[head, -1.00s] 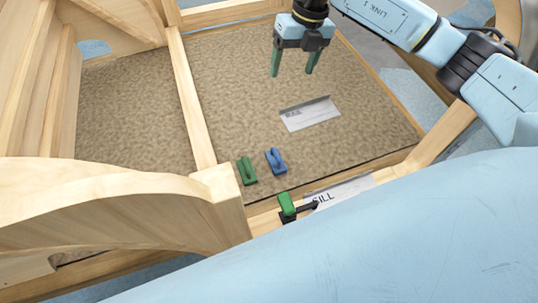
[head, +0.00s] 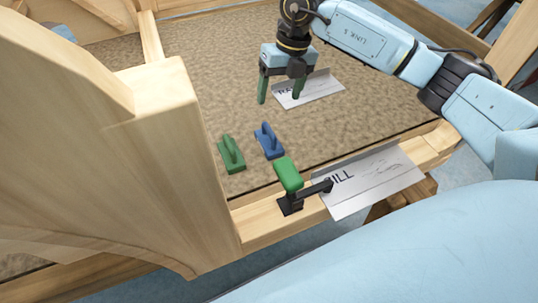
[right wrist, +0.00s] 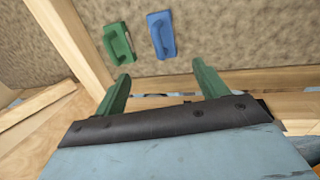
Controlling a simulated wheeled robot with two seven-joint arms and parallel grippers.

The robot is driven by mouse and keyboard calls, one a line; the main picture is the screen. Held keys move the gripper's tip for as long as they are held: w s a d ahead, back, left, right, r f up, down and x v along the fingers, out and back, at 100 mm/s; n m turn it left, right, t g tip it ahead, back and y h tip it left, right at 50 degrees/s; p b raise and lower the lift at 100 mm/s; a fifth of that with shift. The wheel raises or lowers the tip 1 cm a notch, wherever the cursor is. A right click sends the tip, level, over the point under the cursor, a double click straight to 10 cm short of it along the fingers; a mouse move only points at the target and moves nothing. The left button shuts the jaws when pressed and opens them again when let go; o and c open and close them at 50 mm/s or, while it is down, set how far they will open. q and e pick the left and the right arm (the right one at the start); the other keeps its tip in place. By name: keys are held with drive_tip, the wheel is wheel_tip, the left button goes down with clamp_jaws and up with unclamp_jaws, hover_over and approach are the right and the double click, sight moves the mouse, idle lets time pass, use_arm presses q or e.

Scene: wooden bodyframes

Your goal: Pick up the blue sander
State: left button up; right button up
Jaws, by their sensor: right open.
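The blue sander (head: 268,141) lies on the brown textured board, just right of a green sander (head: 231,155). In the right wrist view the blue sander (right wrist: 161,35) lies ahead of the fingertips, and the green sander (right wrist: 118,43) is to its left. My right gripper (head: 280,98) is open and empty, with its green fingers pointing down above the board, beyond the blue sander. In the right wrist view the open fingers (right wrist: 163,75) are apart with nothing between them. My left gripper is out of view.
A metal plate (head: 318,90) lies on the board behind the right gripper. A green-handled clamp (head: 288,176) sits on the front wooden beam beside a plate marked "ILL" (head: 370,180). A thick wooden post (head: 165,150) rises at the left.

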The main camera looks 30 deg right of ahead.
sight(271, 134)
drive_tip(key=f+b, duration=0.1)
drive_tip(key=f, duration=0.1)
drive_tip(key=a+f, duration=0.1)
drive_tip(key=f, duration=0.2)
drive_tip(key=f+b, duration=0.1)
drive_tip(key=f, duration=0.2)
drive_tip(key=shift+w+a+f+b, duration=0.1)
drive_tip(key=shift+a+f+b, duration=0.15)
drive_tip(key=shift+b, duration=0.1)
drive_tip(key=shift+f+b, duration=0.35)
drive_tip(key=shift+f, duration=0.65)
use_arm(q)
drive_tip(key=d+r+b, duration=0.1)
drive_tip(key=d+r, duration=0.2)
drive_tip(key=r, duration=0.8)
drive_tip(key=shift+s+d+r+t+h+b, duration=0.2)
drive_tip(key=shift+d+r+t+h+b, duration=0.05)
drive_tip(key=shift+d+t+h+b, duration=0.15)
use_arm(e)
drive_tip(key=shift+a+f, duration=0.15)
drive_tip(key=shift+f, duration=0.9)
drive_tip(key=shift+a+f, duration=0.15)
drive_tip(key=shift+f, duration=0.85)
drive_tip(key=c, duration=1.1)
drive_tip(key=shift+r, duration=0.1)
